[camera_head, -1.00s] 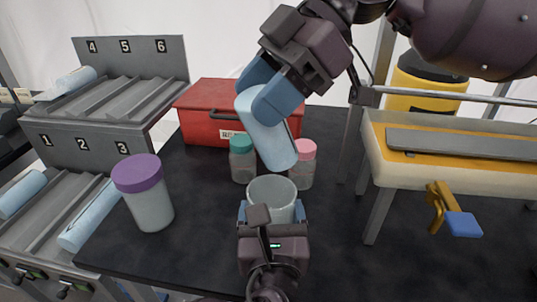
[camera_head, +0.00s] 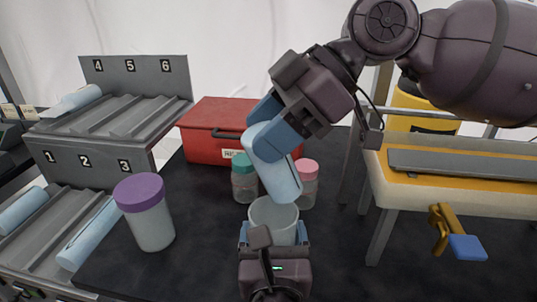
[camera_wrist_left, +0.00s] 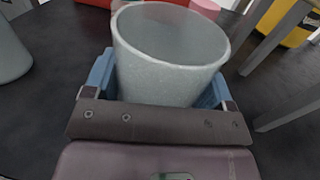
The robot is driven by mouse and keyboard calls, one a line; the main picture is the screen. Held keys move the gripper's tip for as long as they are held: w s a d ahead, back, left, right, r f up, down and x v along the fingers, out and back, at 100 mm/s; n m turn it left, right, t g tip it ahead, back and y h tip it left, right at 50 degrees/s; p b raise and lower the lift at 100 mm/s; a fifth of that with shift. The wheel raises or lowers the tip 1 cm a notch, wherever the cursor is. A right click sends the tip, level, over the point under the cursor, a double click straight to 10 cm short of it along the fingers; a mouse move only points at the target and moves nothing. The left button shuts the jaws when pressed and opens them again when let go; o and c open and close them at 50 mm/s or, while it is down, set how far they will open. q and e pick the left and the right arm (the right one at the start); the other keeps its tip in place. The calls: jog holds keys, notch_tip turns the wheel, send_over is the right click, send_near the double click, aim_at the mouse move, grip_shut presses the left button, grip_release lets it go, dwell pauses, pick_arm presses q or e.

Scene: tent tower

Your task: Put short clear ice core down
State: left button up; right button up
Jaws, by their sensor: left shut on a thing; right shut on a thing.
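A pale blue ice core (camera_head: 275,173), a plain cylinder, is held tilted by my right gripper (camera_head: 272,130), which is shut around its upper part. Its lower end is close to the far rim of an open, frosted jar (camera_head: 273,222); whether they touch I cannot tell. My left gripper (camera_head: 273,238) is shut around this jar, which stands upright. The left wrist view shows the jar (camera_wrist_left: 172,70) between the blue fingers of my left gripper (camera_wrist_left: 165,85), with no core visible inside it.
A grey rack (camera_head: 125,62) with numbered slots, several holding pale cores, stands left. A purple-lidded jar (camera_head: 148,215) stands beside the held jar. Teal-lidded (camera_head: 244,180) and pink-lidded (camera_head: 307,185) jars and a red box (camera_head: 210,125) are behind. A yellow-topped bench (camera_head: 450,190) is right.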

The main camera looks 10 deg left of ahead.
jog(key=shift+f, duration=1.75)
jog(key=shift+f, duration=0.25)
jog(key=o, duration=1)
jog(key=shift+r, duration=0.15)
jog(key=shift+r, duration=0.15)
jog(key=v, duration=1.2)
